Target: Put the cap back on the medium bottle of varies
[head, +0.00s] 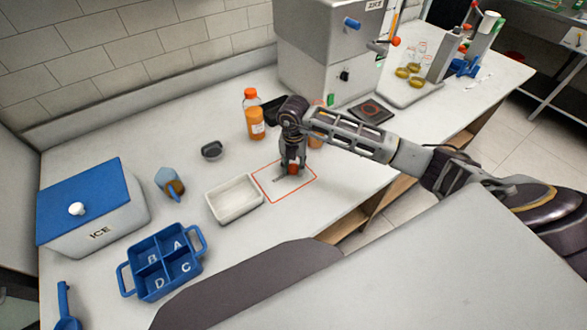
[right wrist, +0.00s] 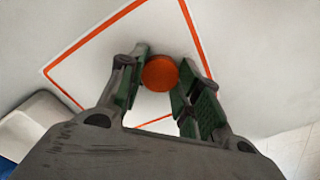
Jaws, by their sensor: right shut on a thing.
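The orange cap (right wrist: 160,73) is between the fingers of my right gripper (right wrist: 158,82), and it also shows as a small orange spot in the head view (head: 293,170). My right gripper (head: 291,172) points down over the orange-outlined square on the table and is shut on the cap. Whether the cap touches the table is hard to tell. An orange bottle (head: 316,141) stands just behind my right arm, mostly hidden; its top cannot be seen. A larger bottle (head: 255,118) of orange liquid with an orange cap on it stands further left. My left gripper is out of view.
A white tray (head: 236,216) lies left of the outlined square (head: 308,190). A blue divided caddy (head: 127,282), an ice box (head: 133,208) and a small dark object (head: 212,149) are further left. A large grey machine (head: 309,70) stands behind the bottles.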

